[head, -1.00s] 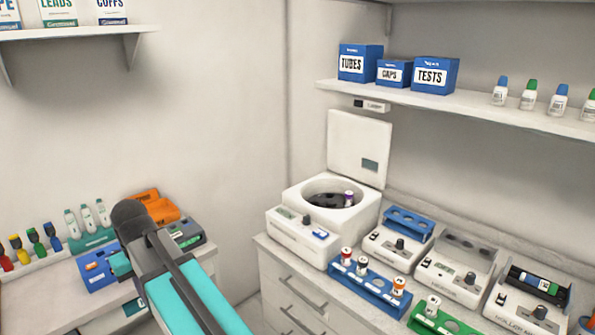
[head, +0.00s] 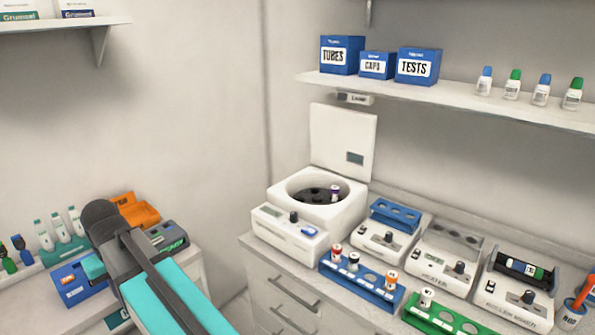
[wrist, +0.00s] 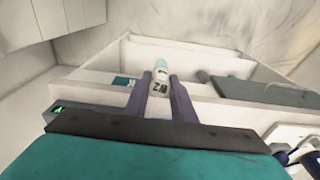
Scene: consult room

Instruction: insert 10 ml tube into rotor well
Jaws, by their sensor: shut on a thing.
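My gripper (wrist: 160,75) is shut on a small tube (wrist: 160,88) in the wrist view. The tube has a pale cap and a white label with dark print, and sits between the two dark fingers. In the head view, my gripper and this tube are not visible. The white centrifuge (head: 268,228) stands open on the right counter, its lid (head: 342,140) raised. Its dark rotor (head: 312,195) shows in the bowl, with one purple-and-white tube (head: 335,193) standing in it. The wells are too small to tell apart.
A blue rack (head: 375,292) with several capped tubes stands in front of the centrifuge, with a green rack (head: 450,318) to its right. White bench devices (head: 440,275) line the counter. A shelf with blue boxes (head: 418,66) hangs above. Smaller items stand on the left counter.

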